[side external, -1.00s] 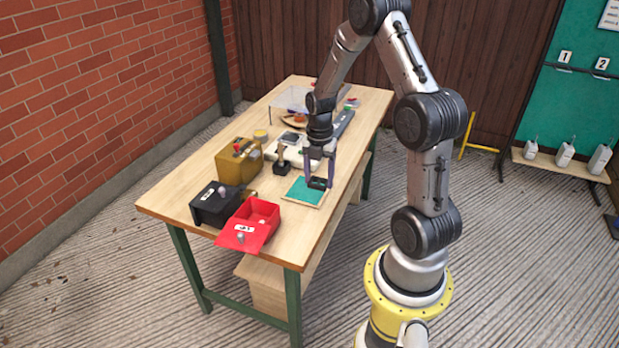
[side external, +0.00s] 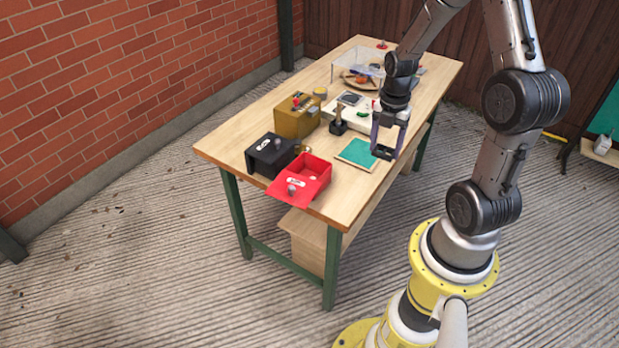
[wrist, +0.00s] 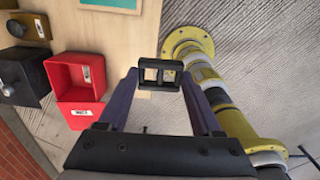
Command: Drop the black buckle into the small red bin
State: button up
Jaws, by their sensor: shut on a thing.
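My gripper (side external: 384,150) is shut on the black buckle (wrist: 159,67), a dark rectangular frame with a middle bar held between the fingertips in the wrist view. In the side external view the buckle is a small dark shape at the fingertips. My gripper is above the table's right edge, beside the teal mat. The small red bin (side external: 314,171) stands at the table's near end, left of my gripper, with its top open and a red labelled flap with a grey knob on its near side. It also shows left of the buckle in the wrist view (wrist: 75,92).
A black bin (side external: 268,152) stands directly left of the red bin, and an ochre box (side external: 296,118) behind it. The teal mat (side external: 361,153) lies between my gripper and the red bin. A dark stand (side external: 338,124), a clear case and other items fill the far part.

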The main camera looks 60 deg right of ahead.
dwell(0.4)
jog(key=w, duration=0.1)
jog(key=w+d+r+m, duration=0.1)
jog(key=shift+w, duration=0.3)
jog(key=w+a, duration=0.4)
jog(key=w, duration=0.8)
jog(key=shift+n, duration=0.5)
jog(key=shift+w+a+f, duration=0.5)
jog(key=shift+a+f, duration=0.1)
jog(key=shift+f, duration=0.7)
jog(key=shift+w+a+f, duration=0.5)
jog(key=shift+a+f, duration=0.05)
jog(key=shift+f, duration=0.75)
jog(key=shift+w+a+f, duration=0.5)
jog(key=shift+a+f, duration=0.1)
jog(key=shift+f, duration=0.7)
